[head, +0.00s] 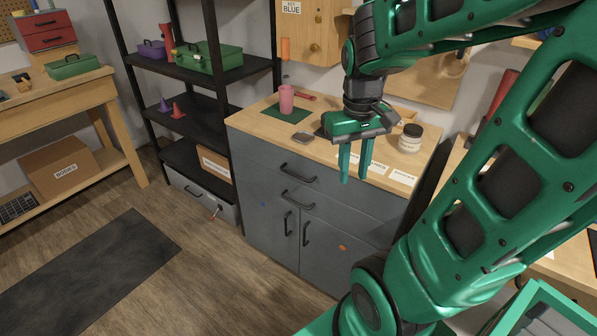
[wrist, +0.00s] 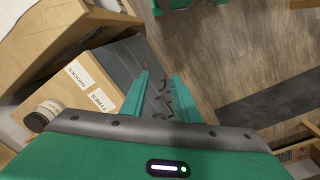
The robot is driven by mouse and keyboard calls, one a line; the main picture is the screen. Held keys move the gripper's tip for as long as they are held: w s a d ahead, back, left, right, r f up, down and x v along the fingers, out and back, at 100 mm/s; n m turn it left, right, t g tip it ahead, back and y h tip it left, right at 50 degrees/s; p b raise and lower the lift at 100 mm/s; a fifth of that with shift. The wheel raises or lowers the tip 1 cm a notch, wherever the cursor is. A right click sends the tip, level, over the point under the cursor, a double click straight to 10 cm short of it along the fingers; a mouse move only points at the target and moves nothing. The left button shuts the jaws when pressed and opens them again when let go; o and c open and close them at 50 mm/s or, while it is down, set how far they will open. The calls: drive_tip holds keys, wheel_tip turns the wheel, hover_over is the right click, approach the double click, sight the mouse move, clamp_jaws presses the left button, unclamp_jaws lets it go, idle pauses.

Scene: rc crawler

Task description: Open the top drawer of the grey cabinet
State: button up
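The grey cabinet (head: 258,222) stands in the middle of the head view with a wooden top. Its top drawer (head: 262,160) is closed, with a dark bar handle (head: 298,173). A second drawer with its own handle (head: 297,200) lies below, above two doors with upright handles. My gripper (head: 354,180) is open and empty, pointing down, and in the picture it overlaps the right part of the cabinet's front edge. In the wrist view, the fingers (wrist: 157,98) are apart, with the cabinet's dark handles (wrist: 163,95) showing between them. The gripper's distance to the cabinet is hard to tell.
A black shelf (head: 190,75) stands to the left. The floor (head: 195,265) in front is clear except for a dark mat (head: 95,275).

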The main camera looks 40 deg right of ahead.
drive_tip(key=w+d+f+n, duration=0.2)
drive_tip(key=w+n, duration=0.2)
drive_tip(key=w, duration=0.8)
drive_tip(key=n+h, duration=0.1)
drive_tip(key=n, duration=0.3)
approach(298, 177)
drive_tip(key=shift+t, duration=0.4)
drive_tip(key=f, duration=0.3)
drive_tip(key=d+f, duration=0.1)
drive_tip(key=f, duration=0.3)
drive_tip(key=shift+s+d+f, duration=0.1)
drive_tip(key=shift+d, duration=0.1)
clamp_jaws()
